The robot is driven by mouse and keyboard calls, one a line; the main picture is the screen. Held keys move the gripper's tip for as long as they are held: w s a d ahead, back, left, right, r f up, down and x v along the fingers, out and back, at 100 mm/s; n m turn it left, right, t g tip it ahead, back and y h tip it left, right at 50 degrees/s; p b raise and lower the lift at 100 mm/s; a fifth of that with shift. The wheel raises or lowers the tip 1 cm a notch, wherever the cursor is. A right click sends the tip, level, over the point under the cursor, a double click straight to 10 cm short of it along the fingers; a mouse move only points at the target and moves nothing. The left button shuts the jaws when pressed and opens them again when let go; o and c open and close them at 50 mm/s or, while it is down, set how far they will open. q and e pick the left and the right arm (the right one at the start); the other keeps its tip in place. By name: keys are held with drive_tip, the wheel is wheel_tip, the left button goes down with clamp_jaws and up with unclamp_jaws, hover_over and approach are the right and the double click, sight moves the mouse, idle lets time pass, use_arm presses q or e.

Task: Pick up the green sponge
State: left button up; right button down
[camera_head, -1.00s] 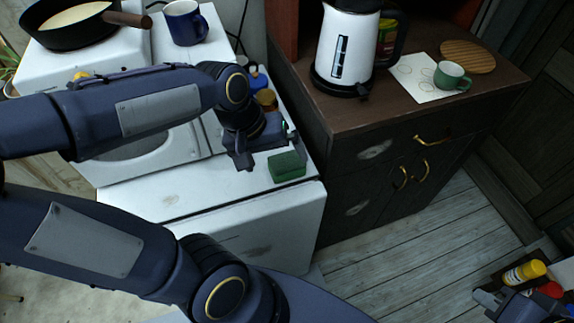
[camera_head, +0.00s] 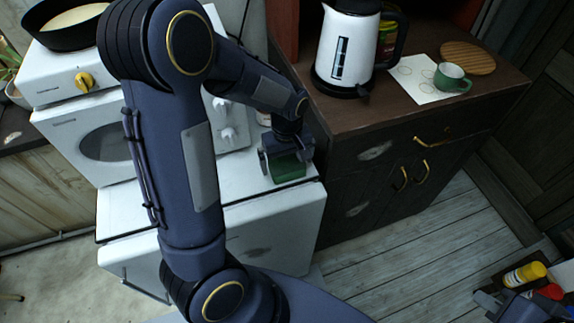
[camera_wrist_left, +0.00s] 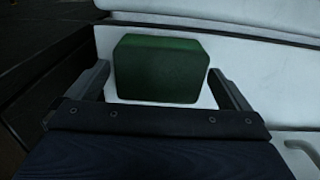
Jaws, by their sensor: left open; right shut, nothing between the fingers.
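The green sponge (camera_head: 287,167) lies on the white counter top near its right front corner in the head view. In the left wrist view the sponge (camera_wrist_left: 160,69) sits between the two finger lines, just ahead of the palm. My left gripper (camera_head: 286,168) is open above the sponge, with one finger on either side of it; a gap shows beside the right finger in the wrist view. The gripper partly covers the sponge in the head view. My right gripper (camera_head: 492,303) is at the bottom right corner, far from the sponge, only partly in view.
The white counter (camera_head: 245,188) has bare room left of the sponge. To the right stands a dark cabinet (camera_head: 405,112) with a white kettle (camera_head: 345,50), a green mug (camera_head: 450,77) and a round wooden board (camera_head: 468,57). A pan (camera_head: 62,32) stands on the stove at left.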

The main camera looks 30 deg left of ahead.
use_arm(q)
drive_tip(key=shift+f, duration=0.6)
drive_tip(key=c, duration=1)
drive_tip(key=shift+o, duration=0.2)
drive_tip(key=shift+r, duration=0.1)
drive_tip(key=shift+r, duration=0.55)
drive_tip(key=r, duration=0.2)
drive_tip(key=shift+s+d+r, duration=0.15)
drive_tip(key=shift+d+r, duration=0.05)
drive_tip(key=shift+r, duration=0.1)
drive_tip(key=s+d+r, duration=0.7)
drive_tip(key=s+r, duration=0.2)
drive_tip(key=s, duration=0.2)
drive_tip(key=shift+s, duration=0.35)
